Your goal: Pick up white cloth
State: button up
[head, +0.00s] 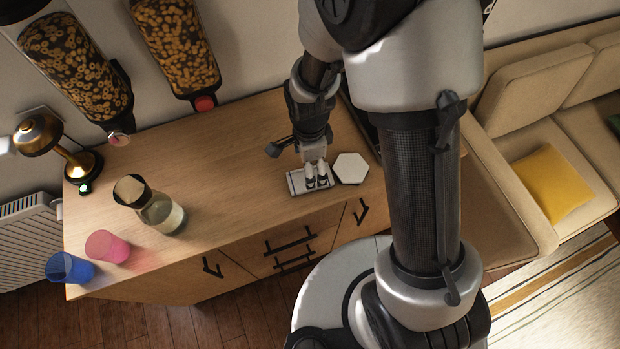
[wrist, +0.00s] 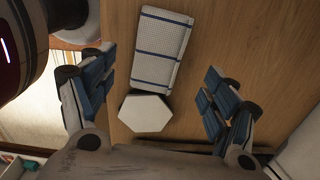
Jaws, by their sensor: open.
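The white cloth (wrist: 160,48) lies folded flat on the wooden counter, with thin dark blue stripes, in the upper middle of the wrist view. In the head view the cloth (head: 297,183) is partly hidden by my gripper (head: 318,184), which points down over it. In the wrist view my gripper (wrist: 158,100) is open, its two blue-padded fingers wide apart to the left and right. Nothing is between the pads in its grasp. The exact height of the fingertips above the cloth cannot be told.
A white hexagonal piece (head: 350,168) lies right beside the cloth; it also shows in the wrist view (wrist: 145,113). A carafe (head: 161,212), a pink cup (head: 106,247), a blue cup (head: 70,268) and a lamp (head: 62,150) stand left. The counter (head: 225,160) between is clear.

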notch_tip(320, 180, down, 5)
jog(key=shift+s+f+b, duration=0.15)
jog(key=shift+b, duration=0.95)
jog(key=shift+c, duration=0.6)
jog(key=c, duration=1)
jog(key=shift+r, duration=0.2)
notch_tip(320, 180, up, 20)
jog(key=p, duration=0.6)
jog(key=shift+f, duration=0.1)
